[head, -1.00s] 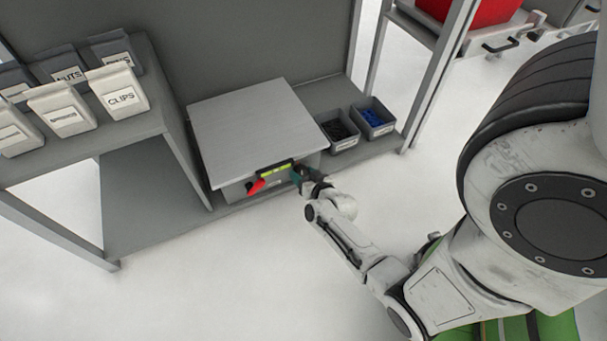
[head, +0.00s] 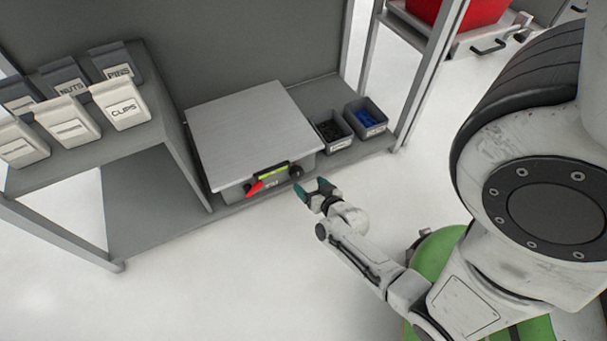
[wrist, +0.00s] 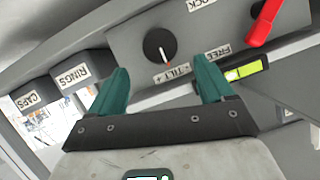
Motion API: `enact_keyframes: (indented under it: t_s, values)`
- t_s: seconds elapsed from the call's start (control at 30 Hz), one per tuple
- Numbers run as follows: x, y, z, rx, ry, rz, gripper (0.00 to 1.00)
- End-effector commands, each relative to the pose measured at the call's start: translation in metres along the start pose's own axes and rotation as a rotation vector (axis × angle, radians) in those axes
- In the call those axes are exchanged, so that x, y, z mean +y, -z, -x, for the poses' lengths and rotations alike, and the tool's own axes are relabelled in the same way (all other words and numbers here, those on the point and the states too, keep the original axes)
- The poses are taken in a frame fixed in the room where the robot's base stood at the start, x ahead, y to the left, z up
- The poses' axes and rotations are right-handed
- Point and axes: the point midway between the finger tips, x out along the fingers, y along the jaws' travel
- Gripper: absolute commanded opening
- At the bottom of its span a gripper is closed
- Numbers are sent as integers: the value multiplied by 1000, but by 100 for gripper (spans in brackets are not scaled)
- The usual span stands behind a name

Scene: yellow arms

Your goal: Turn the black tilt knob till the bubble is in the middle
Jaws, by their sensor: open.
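The black tilt knob (head: 296,172) is on the front of a grey box with a flat plate on top (head: 245,125). In the wrist view the knob (wrist: 158,45) has a pale pointer line and sits by a TILT label. A yellow-green bubble vial (head: 272,171) is beside it; it also shows in the wrist view (wrist: 247,72), but I cannot tell where the bubble lies. A red lever (head: 255,187) is left of the vial. My gripper (head: 313,193) is open and empty, in front of the knob and apart from it, its teal fingers pointing toward the panel.
The box stands on a low grey shelf (head: 150,205). Two small bins, one with dark parts (head: 333,130) and one with blue parts (head: 366,118), stand right of it. Labelled bins (head: 120,104) sit on the upper shelf at left. The floor in front is clear.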

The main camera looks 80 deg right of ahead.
Motion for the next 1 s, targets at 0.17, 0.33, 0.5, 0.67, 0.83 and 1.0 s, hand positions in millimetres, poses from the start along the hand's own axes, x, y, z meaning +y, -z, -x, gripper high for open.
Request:
enact_keyframes:
  t_s: [0.17,0.33,0.5,0.67,0.83,1.0]
  values:
    - [0,2,26,-1,0,-1,81]
    - [0,0,34,0,1,-1,81]
    - [0,0,35,0,1,-1,81]
    - [0,0,35,0,1,-1,81]
    - [0,0,34,0,1,-1,81]
    - [-5,0,33,-10,14,4,81]
